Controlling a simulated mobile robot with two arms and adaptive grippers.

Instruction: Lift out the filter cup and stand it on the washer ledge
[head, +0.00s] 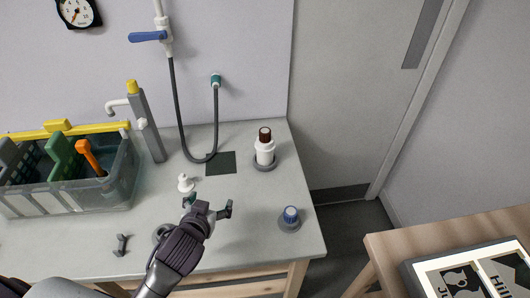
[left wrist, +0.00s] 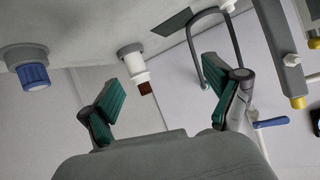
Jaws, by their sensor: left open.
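My left gripper (head: 209,206) is open and empty above the front middle of the worktop, and its fingers also show in the left wrist view (left wrist: 160,82). No thing is plainly marked as the filter cup. A blue-topped piece (head: 290,214) sits in a grey ring to the right of the gripper; it is at the left in the left wrist view (left wrist: 34,76). A white bottle with a brown top (head: 264,150) stands upright in another grey ring farther back, and appears between the fingers in the left wrist view (left wrist: 137,68). The likely washer is a clear tank (head: 122,178) at the left.
The tank holds green dividers and an orange-handled tool (head: 90,157). A grey post with a yellow top (head: 147,125), a hose (head: 177,110), a dark square (head: 221,163) and a small white piece (head: 185,183) are near. The worktop's (head: 255,242) front right is mostly clear.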

